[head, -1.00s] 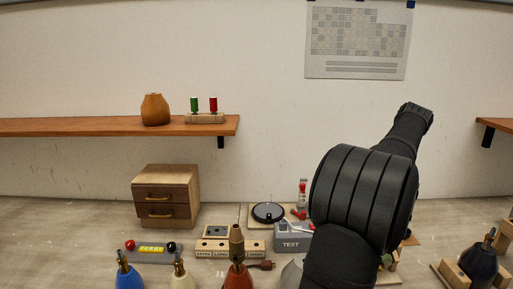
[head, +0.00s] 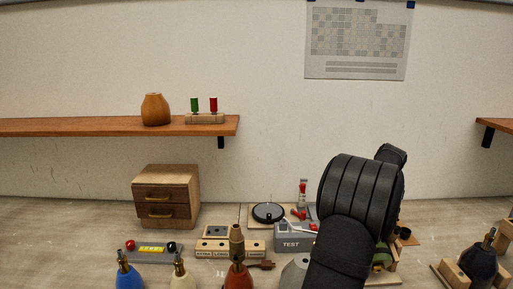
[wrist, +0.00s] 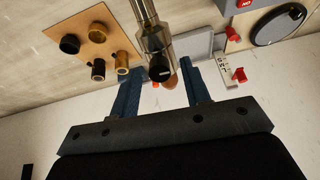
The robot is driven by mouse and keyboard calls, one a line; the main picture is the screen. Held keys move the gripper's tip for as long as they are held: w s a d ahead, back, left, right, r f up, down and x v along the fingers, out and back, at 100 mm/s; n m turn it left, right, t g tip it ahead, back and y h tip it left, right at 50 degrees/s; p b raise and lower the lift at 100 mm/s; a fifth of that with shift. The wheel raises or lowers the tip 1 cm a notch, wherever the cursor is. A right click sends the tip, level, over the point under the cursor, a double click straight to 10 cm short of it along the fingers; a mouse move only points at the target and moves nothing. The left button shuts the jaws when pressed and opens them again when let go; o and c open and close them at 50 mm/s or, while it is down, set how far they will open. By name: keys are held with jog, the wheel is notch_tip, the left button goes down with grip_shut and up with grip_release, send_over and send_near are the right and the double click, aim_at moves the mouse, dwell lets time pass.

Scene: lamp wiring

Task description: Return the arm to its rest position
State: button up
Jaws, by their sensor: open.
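My gripper (wrist: 161,67) shows in the wrist view with its two blue fingers spread apart. A metal cylinder (wrist: 152,28) with a dark end appears between the fingertips, and I see no finger touching it. How far it lies beyond them I cannot tell. In the head view my black arm fills the right of centre and hides the gripper. A grey TEST box (head: 291,243) stands just left of the arm, and a round black disc (head: 268,212) lies behind it.
A wooden drawer cabinet (head: 166,196) stands at the back left under a shelf (head: 80,126). Several bottles, including a blue one (head: 128,277) and a red one (head: 238,277), line the front. Wooden blocks (head: 456,272) stand at the right. A tan board (wrist: 97,38) carries dark and brass rings.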

jog(key=m, duration=0.5)
jog(key=v, duration=1.1)
jog(key=shift+m, duration=0.4)
jog(key=shift+o, duration=0.9)
jog(key=o, duration=1.1)
jog(key=a+n, duration=0.1)
jog(key=a, duration=0.1)
jog(key=a+f+n, duration=0.1)
jog(key=a, duration=0.2)
jog(key=w+a+f+n, duration=0.1)
jog(key=a, duration=0.2)
jog(key=shift+f, duration=0.15)
jog(key=a+f+n, duration=0.3)
jog(key=a, duration=0.4)
jog(key=shift+g, duration=0.3)
jog(key=x, duration=0.9)
jog(key=shift+a+f, duration=0.35)
